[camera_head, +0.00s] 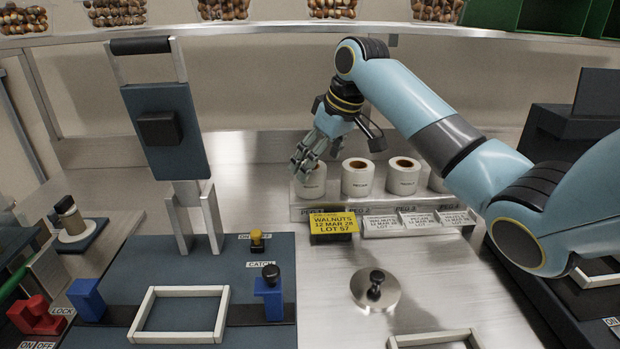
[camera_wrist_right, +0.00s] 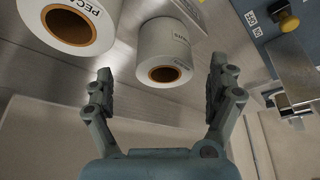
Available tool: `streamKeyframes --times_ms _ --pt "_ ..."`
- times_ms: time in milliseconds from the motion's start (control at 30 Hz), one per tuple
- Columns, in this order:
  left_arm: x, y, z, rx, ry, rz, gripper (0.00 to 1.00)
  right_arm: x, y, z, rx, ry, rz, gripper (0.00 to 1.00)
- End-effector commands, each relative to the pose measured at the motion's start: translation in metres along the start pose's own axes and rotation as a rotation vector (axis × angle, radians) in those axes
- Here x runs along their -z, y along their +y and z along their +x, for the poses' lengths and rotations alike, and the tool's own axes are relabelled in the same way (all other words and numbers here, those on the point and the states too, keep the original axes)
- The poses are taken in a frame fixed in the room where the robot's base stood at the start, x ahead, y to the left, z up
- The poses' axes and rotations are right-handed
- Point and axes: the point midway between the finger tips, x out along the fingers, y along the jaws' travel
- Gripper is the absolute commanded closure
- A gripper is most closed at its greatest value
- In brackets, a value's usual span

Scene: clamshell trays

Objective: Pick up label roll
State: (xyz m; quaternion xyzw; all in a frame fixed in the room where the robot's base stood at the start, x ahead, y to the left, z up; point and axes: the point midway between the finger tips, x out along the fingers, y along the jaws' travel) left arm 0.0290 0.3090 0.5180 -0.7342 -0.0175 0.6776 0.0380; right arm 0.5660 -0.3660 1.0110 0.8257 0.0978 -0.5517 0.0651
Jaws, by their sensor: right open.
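White label rolls with brown cores stand in a row on a metal peg rack (camera_head: 300,213). The leftmost roll (camera_head: 312,185) stands over the PEG 1 mark, with another roll (camera_head: 357,180) over PEG 2, a third (camera_head: 403,178) and a fourth partly hidden behind my right arm. My right gripper (camera_head: 303,165) is open at the top of the leftmost roll. In the wrist view the open fingers (camera_wrist_right: 160,68) lie on either side of a roll (camera_wrist_right: 164,42), with gaps visible; its print is hard to read. A roll printed PECA (camera_wrist_right: 72,25) is beside it. My left gripper is not in view.
A yellow sign (camera_head: 333,225) reads WALNUTS 12 MAR 28 LOT 57; grey cards (camera_head: 418,220) are beside it. A blue press station (camera_head: 240,240) with a raised lid (camera_head: 165,130) stands left. A round metal weight (camera_head: 375,290) lies in front. Nut bins line the shelf (camera_head: 280,28) above.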

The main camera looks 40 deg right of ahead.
Motion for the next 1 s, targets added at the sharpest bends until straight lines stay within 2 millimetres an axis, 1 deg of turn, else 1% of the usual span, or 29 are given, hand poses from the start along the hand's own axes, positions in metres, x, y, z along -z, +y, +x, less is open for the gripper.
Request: streamKeyframes --times_ms 133,300,400,600,1000 --pt "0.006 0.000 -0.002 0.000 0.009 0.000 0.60 0.000 -0.005 0.021 0.004 -0.003 0.002 0.10" --pt "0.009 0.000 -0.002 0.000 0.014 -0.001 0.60 0.001 -0.005 0.045 0.002 -0.003 0.001 0.10" --pt "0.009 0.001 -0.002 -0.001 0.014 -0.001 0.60 0.001 -0.005 0.050 -0.001 -0.001 0.000 0.10" --pt "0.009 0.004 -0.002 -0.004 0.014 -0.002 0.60 0.001 -0.004 0.050 -0.001 -0.001 0.000 0.10" --pt "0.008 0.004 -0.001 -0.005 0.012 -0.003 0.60 0.000 -0.005 0.050 0.000 -0.001 0.000 0.62"
